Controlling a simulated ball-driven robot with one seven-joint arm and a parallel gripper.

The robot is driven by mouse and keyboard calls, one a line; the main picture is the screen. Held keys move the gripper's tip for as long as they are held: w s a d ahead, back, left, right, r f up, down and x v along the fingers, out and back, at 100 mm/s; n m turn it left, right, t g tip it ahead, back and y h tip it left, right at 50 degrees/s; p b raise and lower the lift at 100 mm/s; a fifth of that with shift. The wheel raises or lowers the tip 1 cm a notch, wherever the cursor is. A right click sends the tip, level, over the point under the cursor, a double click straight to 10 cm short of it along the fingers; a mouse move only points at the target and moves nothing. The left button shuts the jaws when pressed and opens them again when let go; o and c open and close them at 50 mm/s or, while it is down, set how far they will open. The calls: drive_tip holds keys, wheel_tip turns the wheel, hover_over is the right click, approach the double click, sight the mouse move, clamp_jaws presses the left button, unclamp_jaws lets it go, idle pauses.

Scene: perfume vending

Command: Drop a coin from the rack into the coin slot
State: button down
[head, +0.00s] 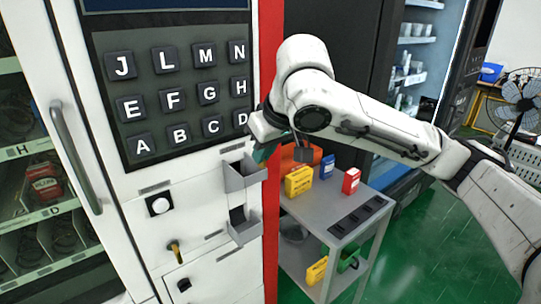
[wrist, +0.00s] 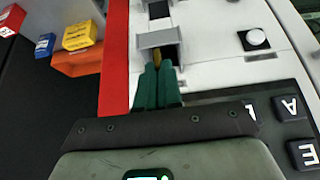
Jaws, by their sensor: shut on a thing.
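My gripper (wrist: 158,78) has green fingers, closed on a gold coin (wrist: 156,58) whose edge shows at the fingertips in the wrist view. The coin is at the mouth of the upper grey coin slot holder (wrist: 148,41) on the machine's white front. I cannot tell whether it touches. In the head view my gripper (head: 262,154) is just above this upper grey holder (head: 238,181), partly hidden by my arm, and the coin cannot be seen. The rack is probably the dark slotted strip (head: 358,217) on the grey cart.
The lettered keypad (head: 180,88) is beside my gripper. A second grey holder (head: 243,231) is below the first. The grey cart (head: 320,210) stands right of the red edge, carrying yellow (head: 298,181), blue (head: 327,167) and red (head: 351,181) boxes and an orange bin (head: 300,155).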

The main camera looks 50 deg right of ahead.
drive_tip(key=w, duration=0.2)
drive_tip(key=w+d+f+b, duration=0.1)
drive_tip(key=shift+w+b+x, duration=0.3)
drive_tip(key=shift+b+x, duration=0.25)
drive_tip(key=shift+x, duration=1.15)
drive_tip(key=shift+r, duration=0.15)
drive_tip(key=c, duration=1.2)
unclamp_jaws()
drive_tip(key=v, duration=1)
drive_tip(key=shift+s+r, duration=0.15)
drive_tip(key=shift+r, duration=0.25)
